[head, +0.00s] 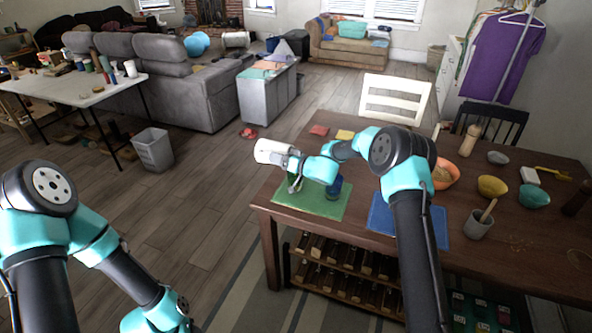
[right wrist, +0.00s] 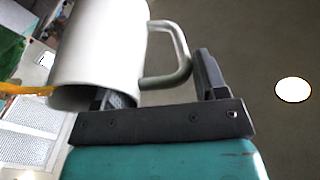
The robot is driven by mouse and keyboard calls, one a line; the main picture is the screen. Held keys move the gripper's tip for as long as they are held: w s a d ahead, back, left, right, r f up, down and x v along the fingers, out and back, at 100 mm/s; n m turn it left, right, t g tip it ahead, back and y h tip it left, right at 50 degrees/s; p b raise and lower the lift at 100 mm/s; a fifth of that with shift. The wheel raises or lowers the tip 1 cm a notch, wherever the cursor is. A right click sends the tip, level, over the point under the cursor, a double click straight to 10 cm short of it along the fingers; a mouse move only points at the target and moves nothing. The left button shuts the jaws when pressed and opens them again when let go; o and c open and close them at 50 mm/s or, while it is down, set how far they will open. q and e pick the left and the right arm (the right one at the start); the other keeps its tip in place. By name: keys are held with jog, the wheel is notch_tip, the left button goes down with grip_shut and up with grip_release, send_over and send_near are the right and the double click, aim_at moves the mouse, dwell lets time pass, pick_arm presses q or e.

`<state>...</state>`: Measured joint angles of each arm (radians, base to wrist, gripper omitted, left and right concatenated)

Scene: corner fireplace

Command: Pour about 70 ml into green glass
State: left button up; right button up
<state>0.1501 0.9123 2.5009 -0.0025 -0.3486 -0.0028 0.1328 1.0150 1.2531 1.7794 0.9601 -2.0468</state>
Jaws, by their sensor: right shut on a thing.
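A white mug (head: 268,151) is held on its side, tilted, above the far left part of the table. My right gripper (head: 293,161) is shut on it; in the right wrist view the gripper (right wrist: 155,85) has its fingers at the mug (right wrist: 95,45) and its handle. The green glass (head: 294,183) stands on a green mat (head: 318,205) below the gripper, partly hidden. A blue glass (head: 334,188) stands just right of it. An orange-yellow strip (right wrist: 25,89) shows beside the mug's rim; I cannot tell whether it is liquid. My left gripper is out of view.
A blue mat (head: 383,216) lies right of the green one. An orange bowl (head: 444,174), a yellow bowl (head: 491,187), a grey cup (head: 479,224) and a bottle (head: 470,140) stand farther right. A white chair (head: 394,98) is behind the table.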

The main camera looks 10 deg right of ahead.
jog(key=shift+s+d+f+y, duration=0.1)
jog(key=shift+d+f+y, duration=0.1)
jog(key=shift+y, duration=0.2)
dwell(1.1)
